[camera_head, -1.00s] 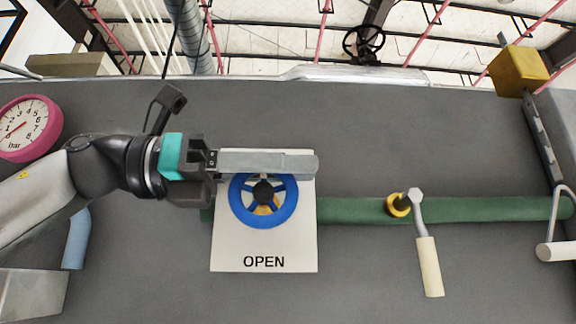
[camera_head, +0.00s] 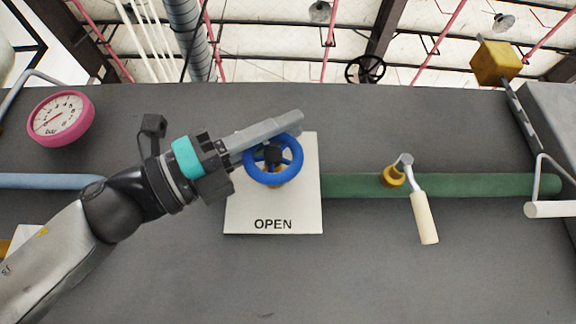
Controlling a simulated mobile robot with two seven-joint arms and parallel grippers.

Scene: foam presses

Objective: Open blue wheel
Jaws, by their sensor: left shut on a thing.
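The blue wheel (camera_head: 279,181) is mounted in front of a white panel (camera_head: 306,205) marked OPEN, on the grey wall. My left gripper (camera_head: 288,124) comes in from the left, its long grey fingers slanting up to the right across the wheel's upper rim. It is shut on the rim. The fingers hide the wheel's upper left part. The dark hub and some spokes show below them. My right gripper is not in view.
A green pipe (camera_head: 480,186) runs right from the panel, with a white-handled lever (camera_head: 425,218) on it. A pink gauge (camera_head: 60,118) and a blue pipe (camera_head: 40,181) are at left. A white-handled bar (camera_head: 548,209) is at far right. The wall below is clear.

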